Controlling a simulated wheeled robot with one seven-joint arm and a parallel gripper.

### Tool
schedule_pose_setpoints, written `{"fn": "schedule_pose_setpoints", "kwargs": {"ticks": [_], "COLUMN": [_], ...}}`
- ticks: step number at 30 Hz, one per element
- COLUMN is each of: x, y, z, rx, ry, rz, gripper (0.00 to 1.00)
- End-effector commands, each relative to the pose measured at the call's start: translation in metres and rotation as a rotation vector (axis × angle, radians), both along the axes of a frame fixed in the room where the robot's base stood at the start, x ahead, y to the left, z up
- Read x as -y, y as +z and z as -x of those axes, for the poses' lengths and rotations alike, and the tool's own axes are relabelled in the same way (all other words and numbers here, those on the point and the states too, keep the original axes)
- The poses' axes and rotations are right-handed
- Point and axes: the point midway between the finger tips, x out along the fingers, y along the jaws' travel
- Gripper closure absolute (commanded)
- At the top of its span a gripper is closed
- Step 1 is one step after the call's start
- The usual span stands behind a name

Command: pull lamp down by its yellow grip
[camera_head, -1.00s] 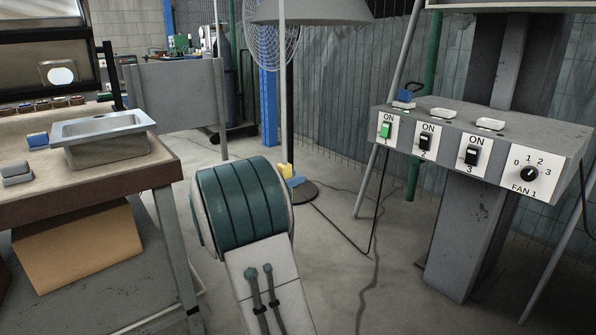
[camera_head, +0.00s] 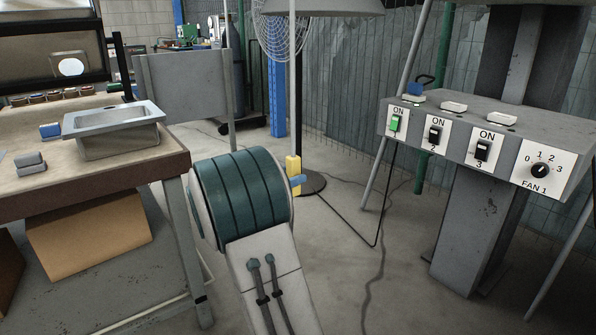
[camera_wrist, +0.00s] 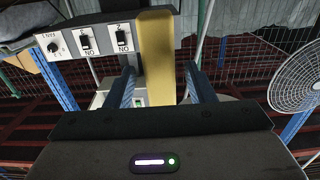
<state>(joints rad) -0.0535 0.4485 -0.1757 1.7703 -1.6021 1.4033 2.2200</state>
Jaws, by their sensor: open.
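The lamp shows in the head view as a wide grey shade (camera_head: 335,8) at the top edge, with a thin pale rod hanging below it. The yellow grip (camera_head: 293,165) is at the rod's lower end, upright, just right of my arm's teal joint. A blue finger of my gripper (camera_head: 298,181) shows beside it; the rest is hidden behind my arm. In the wrist view, the yellow grip (camera_wrist: 156,50) stands between the two blue fingers of my open gripper (camera_wrist: 166,88), with visible gaps on both sides.
A grey switch box (camera_head: 455,120) with a fan dial stands to the right. A workbench (camera_head: 100,175) with a metal tray (camera_head: 112,125) is at the left. A caged fan (camera_head: 283,30) stands behind the grip.

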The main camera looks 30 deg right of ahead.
Motion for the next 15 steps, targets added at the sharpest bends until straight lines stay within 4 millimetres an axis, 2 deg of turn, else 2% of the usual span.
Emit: {"fn": "schedule_pose_setpoints", "kwargs": {"ticks": [1,6,12,15], "x": [-0.014,-0.054,-0.089,-0.098], "y": [0.003,0.003,0.001,0.000], "z": [-0.001,0.002,0.004,0.005], "rx": [-0.002,-0.002,-0.002,-0.002], "ry": [0.006,0.005,0.002,0.001], "rz": [-0.001,-0.001,-0.001,-0.002], "gripper": [0.51,0.51,0.51,0.51]}}
